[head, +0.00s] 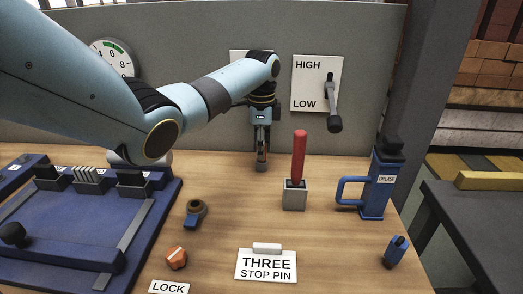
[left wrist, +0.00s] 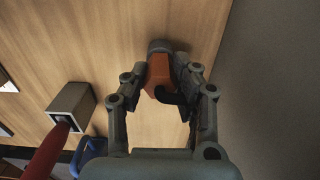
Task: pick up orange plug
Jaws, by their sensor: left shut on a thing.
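An orange plug (left wrist: 158,76) with a dark grey round end shows between the fingers in the left wrist view. My left gripper (left wrist: 160,80) is shut on it, with one finger on each side. A curved black piece covers part of its near side. In the head view my left gripper (head: 261,150) points down at the back of the wooden bench, and the plug is mostly hidden by the fingers; only a small grey end shows beneath them. I cannot tell whether that end touches the wood. My right gripper is not in view.
A red handle (head: 299,155) stands in a grey block (head: 295,196) right of my left gripper. A blue grease can (head: 376,188) stands farther right. An orange knob (head: 176,257) lies at the front. A grey panel with a HIGH/LOW lever (head: 331,95) rises behind.

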